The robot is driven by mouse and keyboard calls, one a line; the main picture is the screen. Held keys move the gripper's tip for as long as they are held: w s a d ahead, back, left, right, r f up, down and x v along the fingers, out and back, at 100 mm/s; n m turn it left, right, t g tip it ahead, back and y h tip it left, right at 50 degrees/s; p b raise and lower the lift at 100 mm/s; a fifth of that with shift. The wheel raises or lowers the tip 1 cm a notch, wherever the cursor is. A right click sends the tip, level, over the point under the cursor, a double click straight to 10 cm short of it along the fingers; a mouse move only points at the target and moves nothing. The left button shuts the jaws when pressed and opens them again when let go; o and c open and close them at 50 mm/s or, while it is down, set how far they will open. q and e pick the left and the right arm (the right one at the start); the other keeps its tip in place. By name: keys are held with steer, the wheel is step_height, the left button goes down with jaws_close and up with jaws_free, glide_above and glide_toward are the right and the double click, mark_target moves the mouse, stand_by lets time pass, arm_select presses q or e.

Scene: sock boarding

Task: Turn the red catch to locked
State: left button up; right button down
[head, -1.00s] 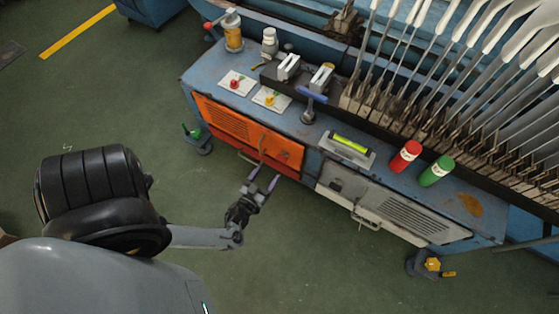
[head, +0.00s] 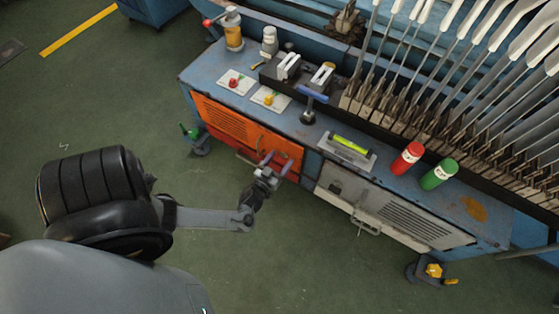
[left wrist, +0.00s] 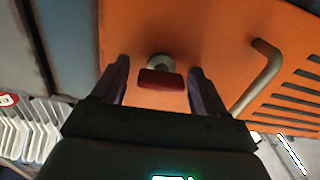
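The red catch (left wrist: 160,80) shows in the left wrist view as a red bar on a pale round post, fixed to the orange door (left wrist: 200,30). Its bar lies across the picture, between the two purple-grey fingers of my left gripper (left wrist: 160,88). The fingers are apart and I see a gap on each side of the catch. In the head view my left gripper (head: 277,162) is at the right part of the orange door (head: 225,122) and hides most of the catch. My right gripper is not in view.
A bar handle (left wrist: 259,78) stands out from the orange door beside the gripper's right finger. A grey vented door (head: 395,212) is to the right. Red (head: 407,158) and green (head: 438,172) cylinders stand on the bench top. The floor in front is clear.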

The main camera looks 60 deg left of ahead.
arm_select(q)
steer(key=shift+s, duration=0.1)
steer(key=c, duration=0.9)
steer(key=shift+m+p, duration=0.3)
steer(key=shift+p, duration=0.1)
steer(key=o, duration=1)
steer(key=shift+o, duration=0.2)
